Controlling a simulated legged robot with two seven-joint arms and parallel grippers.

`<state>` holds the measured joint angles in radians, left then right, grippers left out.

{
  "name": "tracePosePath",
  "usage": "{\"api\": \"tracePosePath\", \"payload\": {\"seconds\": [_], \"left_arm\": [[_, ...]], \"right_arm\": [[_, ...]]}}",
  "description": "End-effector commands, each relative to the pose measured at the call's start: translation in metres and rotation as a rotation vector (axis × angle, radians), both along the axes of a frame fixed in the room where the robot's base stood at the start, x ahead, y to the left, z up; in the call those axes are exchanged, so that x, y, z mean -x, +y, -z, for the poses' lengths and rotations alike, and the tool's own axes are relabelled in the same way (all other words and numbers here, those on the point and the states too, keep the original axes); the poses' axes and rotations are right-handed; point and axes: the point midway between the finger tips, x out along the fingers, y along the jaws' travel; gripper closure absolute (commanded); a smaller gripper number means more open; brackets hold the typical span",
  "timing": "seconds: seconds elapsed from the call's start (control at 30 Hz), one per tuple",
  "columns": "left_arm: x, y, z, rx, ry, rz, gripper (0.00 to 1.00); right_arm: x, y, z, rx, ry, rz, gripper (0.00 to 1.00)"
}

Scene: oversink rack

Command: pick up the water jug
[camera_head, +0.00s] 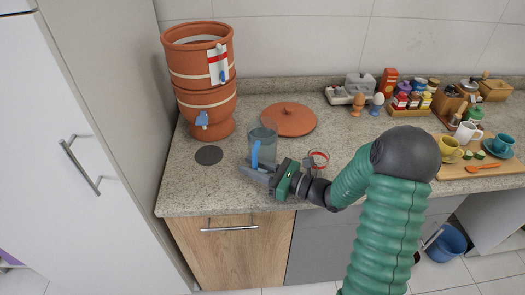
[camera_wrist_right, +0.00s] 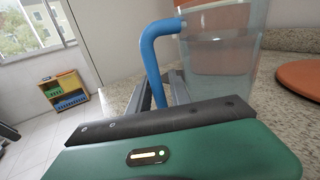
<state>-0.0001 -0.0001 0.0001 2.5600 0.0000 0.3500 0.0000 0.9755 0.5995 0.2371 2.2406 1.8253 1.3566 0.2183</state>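The water jug (camera_head: 264,139) is a clear, bluish vessel with a blue handle (camera_head: 255,154), upright on the speckled counter near its front. In the right wrist view the jug (camera_wrist_right: 222,45) fills the top right, and its blue handle (camera_wrist_right: 150,60) comes down towards my fingers. My right gripper (camera_head: 256,174) is low in front of the jug, at the handle. In the wrist view its two fingers (camera_wrist_right: 163,92) stand on either side of the handle's lower end, with a small gap showing. Contact with the handle cannot be made out. My left gripper is not in view.
A terracotta water filter (camera_head: 205,100) stands back left, with a dark round mat (camera_head: 208,155) before it. A terracotta lid (camera_head: 289,119) lies behind the jug. A red-rimmed glass item (camera_head: 318,160) is close to my right wrist. Cups, jars and egg cups (camera_head: 376,103) crowd the right.

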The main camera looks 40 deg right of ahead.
Motion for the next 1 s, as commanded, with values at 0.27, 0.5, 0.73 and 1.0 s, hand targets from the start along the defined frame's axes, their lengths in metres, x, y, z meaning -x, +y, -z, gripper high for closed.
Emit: {"api": "tracePosePath", "payload": {"seconds": [0.27,0.5,0.73,1.0], "left_arm": [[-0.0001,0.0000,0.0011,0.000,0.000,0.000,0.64],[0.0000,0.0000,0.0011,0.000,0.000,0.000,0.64],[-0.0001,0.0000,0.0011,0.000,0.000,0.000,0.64],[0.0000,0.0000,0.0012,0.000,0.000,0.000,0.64]], "right_arm": [[-0.0145,0.0082,-0.0011,0.001,-0.001,0.001,0.76],[-0.0144,0.0078,-0.0008,0.001,0.000,0.000,0.99],[-0.0144,0.0076,-0.0004,0.001,0.000,0.001,1.00],[-0.0144,0.0075,-0.0001,0.002,0.001,0.001,1.00]]}}
